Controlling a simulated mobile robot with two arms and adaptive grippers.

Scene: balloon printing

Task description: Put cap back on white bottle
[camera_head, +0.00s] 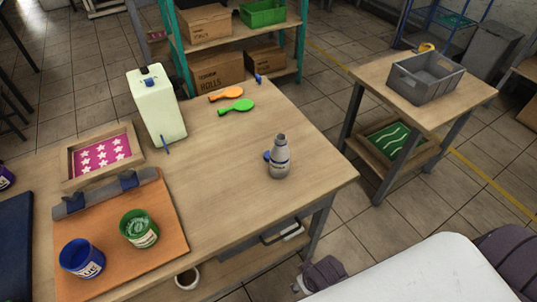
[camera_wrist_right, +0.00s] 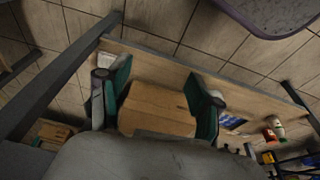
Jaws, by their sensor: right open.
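The white bottle (camera_head: 280,160) stands upright on the wooden table near its right edge. Its narrow neck shows a grey top. A small blue piece (camera_head: 266,156), which looks like the cap, is at the bottle's left side; whether it touches the bottle I cannot tell. My right gripper (camera_wrist_right: 163,98) is open in the right wrist view, its two teal-lined fingers apart with nothing held between them. Beyond the fingers is a cardboard box on a shelf, not the bottle. My left gripper is not in view.
A grey crate (camera_head: 425,79) stands on a side table. Table space around the bottle is clear.

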